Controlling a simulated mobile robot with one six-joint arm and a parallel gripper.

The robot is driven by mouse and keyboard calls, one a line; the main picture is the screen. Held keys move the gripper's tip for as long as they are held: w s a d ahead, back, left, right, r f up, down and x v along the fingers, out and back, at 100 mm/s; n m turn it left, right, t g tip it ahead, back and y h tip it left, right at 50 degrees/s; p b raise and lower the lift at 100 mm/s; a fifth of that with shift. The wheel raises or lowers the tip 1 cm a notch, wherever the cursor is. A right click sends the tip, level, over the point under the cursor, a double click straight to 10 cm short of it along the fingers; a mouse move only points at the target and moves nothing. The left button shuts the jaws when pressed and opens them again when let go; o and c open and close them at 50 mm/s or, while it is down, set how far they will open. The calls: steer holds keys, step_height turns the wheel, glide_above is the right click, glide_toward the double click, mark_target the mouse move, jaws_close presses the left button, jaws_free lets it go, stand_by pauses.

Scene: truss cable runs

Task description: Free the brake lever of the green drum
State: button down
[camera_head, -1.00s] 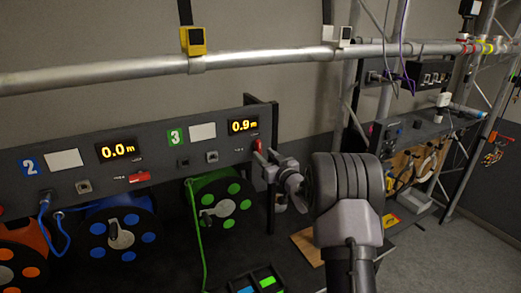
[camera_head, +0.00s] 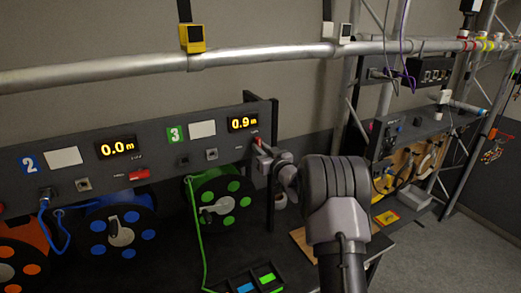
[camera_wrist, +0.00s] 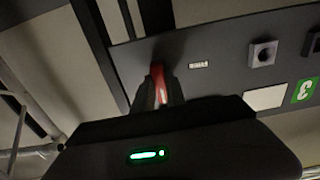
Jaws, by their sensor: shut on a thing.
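The green drum (camera_head: 221,203) hangs below the dark panel (camera_head: 75,190), under the green label 3 (camera_head: 177,134) and a display (camera_head: 243,123) reading 0.9 m. A green cable (camera_head: 192,245) runs down from it. Its red brake lever (camera_head: 254,143) is at the panel's right end, mostly hidden by my gripper (camera_head: 261,150). In the wrist view the red lever (camera_wrist: 157,76) stands between the fingers of my gripper (camera_wrist: 160,92), which are shut on it. The exact lever angle is hard to tell.
The blue drum (camera_head: 121,233) and orange drum (camera_head: 18,268) hang to the left. A red lever (camera_head: 138,174) sits under the 0.0 m display (camera_head: 117,147). A metal tube (camera_head: 130,71) crosses above the panel. A post (camera_head: 273,165) stands beside my gripper.

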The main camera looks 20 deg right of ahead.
steer(key=shift+f, duration=0.1)
steer(key=shift+n+b, duration=8.9)
steer(key=shift+b, duration=0.55)
steer(key=c, duration=1.4)
jaws_free()
steer(key=shift+a, duration=0.1)
steer(key=shift+o, duration=0.2)
